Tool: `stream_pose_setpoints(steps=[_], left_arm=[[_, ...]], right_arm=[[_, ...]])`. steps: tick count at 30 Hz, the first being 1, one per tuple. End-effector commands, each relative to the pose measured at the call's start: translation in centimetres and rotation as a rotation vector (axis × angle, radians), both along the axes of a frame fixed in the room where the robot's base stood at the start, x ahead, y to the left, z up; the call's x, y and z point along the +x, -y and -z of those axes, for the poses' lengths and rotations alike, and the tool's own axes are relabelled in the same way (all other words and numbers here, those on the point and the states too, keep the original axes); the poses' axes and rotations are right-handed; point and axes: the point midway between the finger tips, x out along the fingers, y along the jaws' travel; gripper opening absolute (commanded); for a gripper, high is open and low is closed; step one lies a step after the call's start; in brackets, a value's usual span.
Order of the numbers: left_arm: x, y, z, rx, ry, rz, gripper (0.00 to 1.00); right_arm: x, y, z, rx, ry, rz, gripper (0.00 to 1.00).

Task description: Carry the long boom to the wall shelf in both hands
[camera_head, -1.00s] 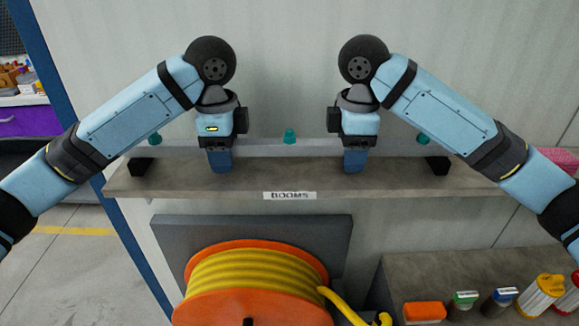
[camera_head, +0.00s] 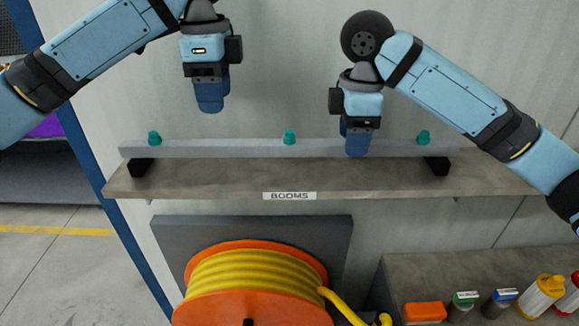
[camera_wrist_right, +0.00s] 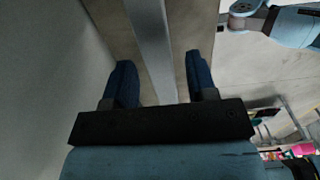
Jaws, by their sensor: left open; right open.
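The long boom (camera_head: 240,149) is a grey bar with teal nozzles along its top. It lies level on two black rests (camera_head: 140,167) on the wall shelf (camera_head: 230,178), which is labelled BOOMS. My left gripper (camera_head: 210,106) is open, empty and raised well above the boom's left half. My right gripper (camera_head: 357,150) is open, with its fingers low at the boom right of its middle. In the right wrist view the boom (camera_wrist_right: 152,45) runs between the two spread fingers (camera_wrist_right: 163,82), apart from both.
Below the shelf is an orange reel (camera_head: 250,310) of yellow hose in front of a grey panel. A lower bench at right holds an orange block (camera_head: 424,311) and several bottles. A blue post (camera_head: 105,190) stands left of the shelf. The wall is behind the boom.

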Motion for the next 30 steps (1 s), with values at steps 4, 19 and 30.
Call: stream_pose_setpoints(steps=[4, 19, 30], left_arm=[[0.0, 0.0, 0.0, 0.0, 0.0, 0.0, 0.52], [0.0, 0.0, 0.0, 0.0, 0.0, 0.001, 0.52], [0.0, 0.0, 0.0, 0.0, 0.0, 0.001, 0.52]], right_arm=[[0.0, 0.0, -3.6, -0.001, 0.006, 0.0, 0.52], [0.0, 0.0, -8.6, 0.0, -0.001, 0.0, 0.52], [0.0, 0.0, -8.6, 0.0, 0.0, -0.001, 0.52]])
